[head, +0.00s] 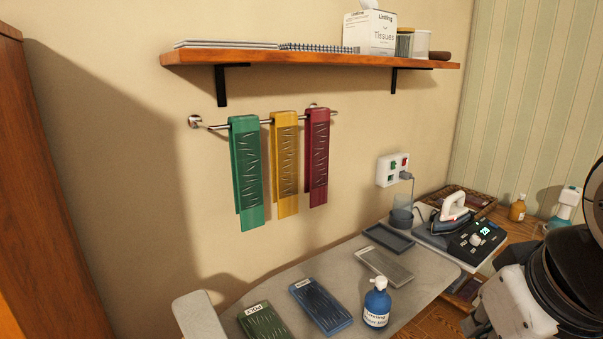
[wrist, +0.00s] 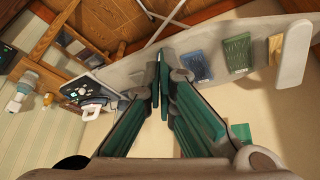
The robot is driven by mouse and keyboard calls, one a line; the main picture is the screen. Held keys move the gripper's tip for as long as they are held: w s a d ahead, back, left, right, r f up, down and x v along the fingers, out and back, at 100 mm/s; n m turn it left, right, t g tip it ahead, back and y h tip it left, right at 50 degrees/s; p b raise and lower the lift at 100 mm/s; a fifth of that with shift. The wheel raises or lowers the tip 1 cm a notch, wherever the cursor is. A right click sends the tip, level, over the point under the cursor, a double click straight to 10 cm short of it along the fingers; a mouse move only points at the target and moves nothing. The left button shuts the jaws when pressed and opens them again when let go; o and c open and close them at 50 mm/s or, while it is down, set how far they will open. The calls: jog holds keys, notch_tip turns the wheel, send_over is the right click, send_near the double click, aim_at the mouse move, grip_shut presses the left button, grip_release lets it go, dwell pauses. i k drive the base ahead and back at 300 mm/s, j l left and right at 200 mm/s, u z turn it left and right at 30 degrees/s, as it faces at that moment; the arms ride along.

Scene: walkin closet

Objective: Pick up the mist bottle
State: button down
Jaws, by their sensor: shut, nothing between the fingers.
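A blue bottle with a white cap and a white label (head: 376,305) stands upright near the front edge of the ironing board (head: 420,296); its label is too small to read surely, but it looks like the mist bottle. A second bottle, pale with a teal liquid and spray top (head: 565,205), stands at the far right; it also shows in the wrist view (wrist: 26,90). My gripper (wrist: 159,76) is shut and empty in the wrist view. The blue bottle is not visible there, perhaps hidden behind the fingers. In the head view my arm shows at the right edge, fingertips out of sight.
Folded green (head: 264,322) and blue (head: 320,305) cloths lie left of the blue bottle, a grey tray (head: 384,267) behind it. An iron (head: 453,212) sits on its station at the right. A shelf (head: 320,60) and hanging towels (head: 285,160) are on the wall.

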aim_at(378, 303)
jog(key=i+l, duration=0.2)
jog(key=l, duration=0.15)
jog(key=i+l, duration=0.2)
jog(key=l, duration=0.15)
jog(key=i+l, duration=0.2)
jog(key=l, duration=0.15)
jog(key=j+u, duration=0.05)
